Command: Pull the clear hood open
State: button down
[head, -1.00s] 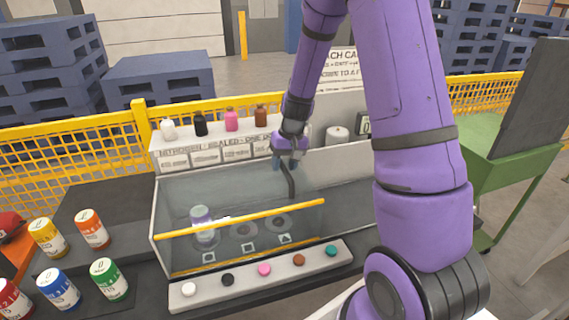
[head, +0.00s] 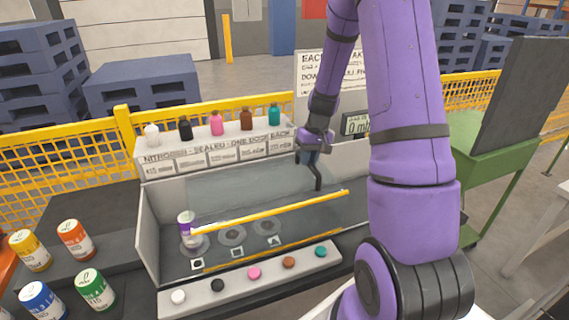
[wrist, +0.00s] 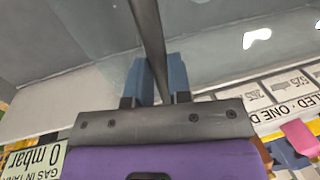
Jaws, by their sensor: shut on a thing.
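The clear hood (head: 240,197) is a see-through cover with a yellow front edge bar (head: 270,212), over the grey case. A dark upright handle (head: 319,181) rises at its right part. My gripper (head: 310,160) is shut on this handle. In the wrist view the dark handle bar (wrist: 150,35) runs between the blue fingers of my gripper (wrist: 159,75). The hood's left end sits right of the case's left wall (head: 149,235), leaving a gap there. The hood's right end is partly hidden by my arm.
A purple-banded canister (head: 187,223) stands inside the case at left, beside round seats. Colored buttons line the front strip (head: 232,284). Small bottles stand on the back rack (head: 216,123). Paint-like cans (head: 75,239) stand at left. A gas display (head: 355,124) is behind.

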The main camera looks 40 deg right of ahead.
jog(key=s+d, duration=0.4)
jog(key=d, duration=1.1)
jog(key=s+d, duration=0.4)
jog(key=d, duration=1.1)
jog(key=shift+d, duration=0.35)
jog(key=c, duration=1.1)
grip_release()
jog(key=shift+o, duration=0.2)
jog(key=shift+r, duration=0.1)
notch_tip(320, 180, up, 10)
jog(key=d, duration=0.2)
jog(key=shift+s+r, duration=0.25)
jog(key=shift+s, duration=0.05)
